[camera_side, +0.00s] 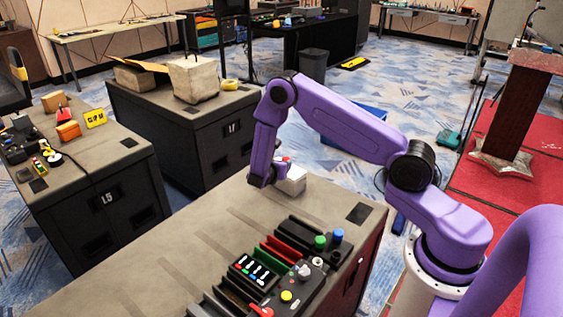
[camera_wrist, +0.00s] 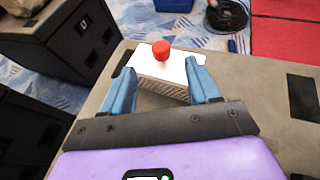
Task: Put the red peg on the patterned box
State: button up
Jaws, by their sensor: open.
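The patterned box (camera_wrist: 150,88) is white with a fine grid on its near side. It stands on the table top and also shows in the side view (camera_side: 293,185). The red peg (camera_wrist: 161,49) appears upright on top of the box; only a bit of its red shows in the side view (camera_side: 284,159). My gripper (camera_wrist: 160,68) is open, its two blue fingers apart on either side of the near part of the box. The peg is beyond the fingertips and apart from them. In the side view the fingers are mostly hidden by my wrist.
Green (camera_side: 320,242) and blue (camera_side: 338,235) pegs stand by a control panel (camera_side: 295,290) and dark racks (camera_side: 275,250) on the same table. A black patch (camera_side: 359,213) lies near the right edge. Table to the left of the racks is clear.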

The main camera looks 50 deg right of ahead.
jog(key=s+a+r+m+g+y, duration=0.2)
jog(key=s+a+r+m+y, duration=0.3)
jog(key=s+a+r, duration=0.75)
jog(key=s+a+r+m+g+y, duration=0.1)
jog(key=s+a+r+y, duration=0.1)
jog(key=s, duration=0.6)
jog(key=s+a+r+m+g+y, duration=0.1)
jog(key=s+a+r+m+y, duration=0.1)
jog(key=s, duration=0.7)
jog(key=s+a+r+m+y, duration=0.2)
jog(key=s+a+y, duration=0.1)
jog(key=s, duration=0.5)
jog(key=shift+s+a+g+y, duration=0.25)
jog(key=shift+a+g+y, duration=0.15)
jog(key=shift+y, duration=0.1)
